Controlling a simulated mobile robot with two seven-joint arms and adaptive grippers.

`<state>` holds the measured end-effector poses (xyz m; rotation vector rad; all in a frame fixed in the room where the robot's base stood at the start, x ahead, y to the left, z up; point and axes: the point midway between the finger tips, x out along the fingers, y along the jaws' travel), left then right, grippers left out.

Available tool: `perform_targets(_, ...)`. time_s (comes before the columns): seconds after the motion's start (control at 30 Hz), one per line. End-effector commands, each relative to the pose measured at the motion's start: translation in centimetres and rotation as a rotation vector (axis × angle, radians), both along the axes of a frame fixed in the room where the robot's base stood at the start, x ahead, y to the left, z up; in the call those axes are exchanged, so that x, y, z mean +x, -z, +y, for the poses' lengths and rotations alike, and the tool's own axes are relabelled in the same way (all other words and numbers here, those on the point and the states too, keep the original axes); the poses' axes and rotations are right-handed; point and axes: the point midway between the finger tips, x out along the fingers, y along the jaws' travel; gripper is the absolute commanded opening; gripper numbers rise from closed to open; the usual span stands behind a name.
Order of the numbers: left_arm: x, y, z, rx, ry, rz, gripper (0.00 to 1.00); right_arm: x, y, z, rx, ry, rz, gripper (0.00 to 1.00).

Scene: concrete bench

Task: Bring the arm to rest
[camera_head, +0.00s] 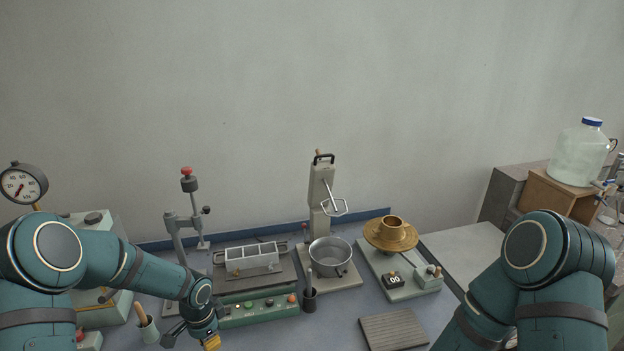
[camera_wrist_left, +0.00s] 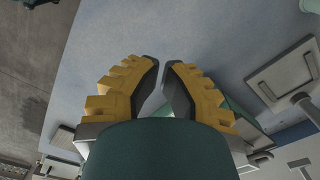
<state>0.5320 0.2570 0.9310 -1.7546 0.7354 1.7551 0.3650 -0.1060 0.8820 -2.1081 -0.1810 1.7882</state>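My left arm (camera_head: 147,269) comes in from the left and bends down over the front of the bench. My left gripper (camera_head: 212,343) is cut off by the bottom edge of the head view, with only a bit of yellow finger showing. In the left wrist view its two yellow fingers with dark pads (camera_wrist_left: 161,64) show a narrow gap between them. Nothing is held there, and the bench surface shows beyond. My right arm (camera_head: 535,270) is bent at the lower right. Its gripper is out of view.
A ridged mat (camera_head: 394,331) lies in front.

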Motion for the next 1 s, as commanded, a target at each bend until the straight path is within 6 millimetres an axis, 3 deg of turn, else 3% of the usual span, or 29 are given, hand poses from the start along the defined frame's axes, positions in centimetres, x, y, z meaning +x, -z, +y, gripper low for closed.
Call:
perform_targets(0.3,-7.9,7.6,-11.4,-0.317,-0.354,0.023,0.0,-0.2,3.9,0.2,-0.003,-0.004,0.008,0.47)
perform_targets(0.43,-11.9,10.1,-14.5,-0.392,-0.59,0.034,0.0,-0.4,5.6,0.3,-0.005,-0.007,0.012,0.47)
perform_targets(0.6,-15.7,11.8,-15.6,-0.404,-0.835,0.02,0.0,-0.5,7.0,0.3,-0.006,-0.01,0.017,0.47)
perform_targets(0.7,-16.8,12.2,-15.5,-0.394,-0.913,0.01,0.0,-0.5,7.3,0.3,-0.006,-0.01,0.017,0.47)
perform_targets(1.0,-17.2,12.2,-15.4,-0.39,-0.95,0.0,0.0,-0.5,7.3,0.4,-0.006,-0.011,0.016,0.47)
